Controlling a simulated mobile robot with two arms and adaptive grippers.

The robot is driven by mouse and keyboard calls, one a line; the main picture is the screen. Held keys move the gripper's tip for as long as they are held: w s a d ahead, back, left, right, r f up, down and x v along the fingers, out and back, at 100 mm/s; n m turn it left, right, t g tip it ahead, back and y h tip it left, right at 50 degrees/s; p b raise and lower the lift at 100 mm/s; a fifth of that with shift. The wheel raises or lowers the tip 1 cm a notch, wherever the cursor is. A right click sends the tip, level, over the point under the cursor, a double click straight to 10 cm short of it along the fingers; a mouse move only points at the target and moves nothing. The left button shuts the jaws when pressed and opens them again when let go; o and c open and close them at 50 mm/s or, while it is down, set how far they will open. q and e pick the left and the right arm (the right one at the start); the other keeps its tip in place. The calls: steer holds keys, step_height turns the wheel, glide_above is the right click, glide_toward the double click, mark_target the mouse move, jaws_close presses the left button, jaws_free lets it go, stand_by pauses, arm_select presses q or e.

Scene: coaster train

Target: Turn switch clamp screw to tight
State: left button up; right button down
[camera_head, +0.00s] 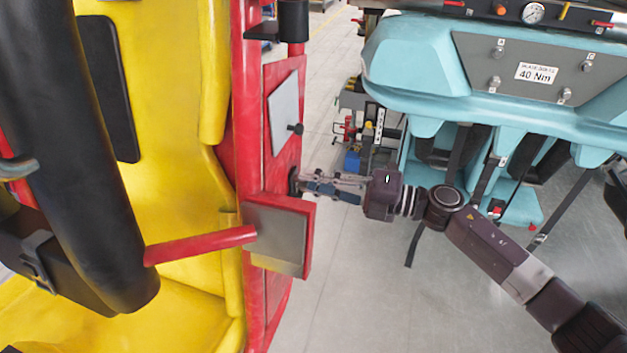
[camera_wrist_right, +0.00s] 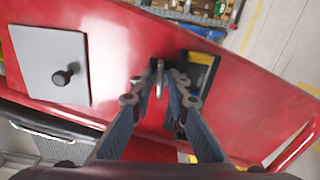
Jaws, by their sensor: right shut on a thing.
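The switch clamp screw (camera_wrist_right: 159,74) shows in the right wrist view as a small upright metal piece on the red side panel (camera_wrist_right: 250,100). My right gripper (camera_wrist_right: 158,97) is shut on it, with one finger on each side. The fingers hide its lower part, and I cannot tell how tight the screw is. In the head view, my right gripper (camera_head: 308,183) reaches from the right to the red panel beside the yellow seat, and the screw is too small to make out. My left gripper is in neither view.
A grey cover plate with a black knob (camera_head: 284,112) sits above the gripper on the panel. A red-edged metal box (camera_head: 279,233) juts out just below. A turquoise car part (camera_head: 415,65) stands at the right. Open floor (camera_head: 345,290) lies between.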

steer(key=c, duration=1.8)
jaws_free()
steer(key=shift+d, duration=0.1)
steer(key=shift+c, duration=0.2)
steer(key=v, duration=1.2)
